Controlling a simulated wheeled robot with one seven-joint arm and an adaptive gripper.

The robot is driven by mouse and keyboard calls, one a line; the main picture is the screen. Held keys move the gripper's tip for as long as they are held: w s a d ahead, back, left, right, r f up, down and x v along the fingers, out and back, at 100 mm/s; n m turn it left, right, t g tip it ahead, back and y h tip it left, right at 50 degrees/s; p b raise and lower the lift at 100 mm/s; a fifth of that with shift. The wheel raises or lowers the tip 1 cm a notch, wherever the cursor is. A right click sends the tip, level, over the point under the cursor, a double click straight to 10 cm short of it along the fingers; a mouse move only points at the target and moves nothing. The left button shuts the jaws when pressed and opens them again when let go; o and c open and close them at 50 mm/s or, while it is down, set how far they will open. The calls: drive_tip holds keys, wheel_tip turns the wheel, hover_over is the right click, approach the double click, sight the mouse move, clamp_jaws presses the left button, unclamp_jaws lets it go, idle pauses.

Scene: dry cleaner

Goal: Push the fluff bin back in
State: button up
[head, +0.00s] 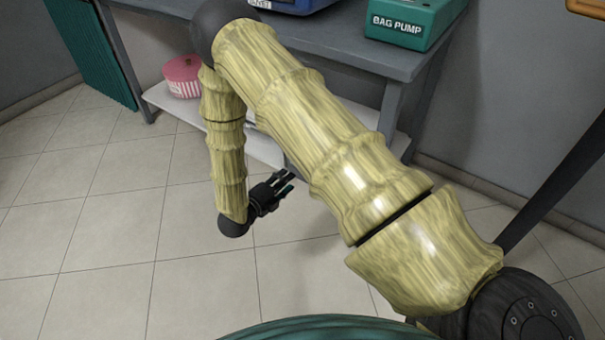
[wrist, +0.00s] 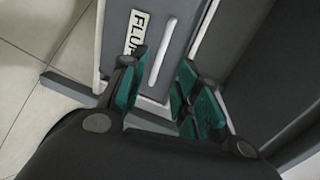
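In the head view my gripper (head: 287,182) is low, in front of the table's lower shelf. My arm hides most of the bin there.
A grey table (head: 345,45) with a pale lower shelf (head: 262,150) stands against the wall. It carries a green bag pump box (head: 415,22) and a blue machine (head: 300,4). A pink round box (head: 182,76) sits on the lower shelf. Tiled floor (head: 110,230) at left is clear.

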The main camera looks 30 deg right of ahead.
drive_tip(key=b+x, duration=0.3)
drive_tip(key=x, duration=0.7)
drive_tip(key=shift+w+d, duration=0.15)
drive_tip(key=shift+d, duration=0.2)
clamp_jaws()
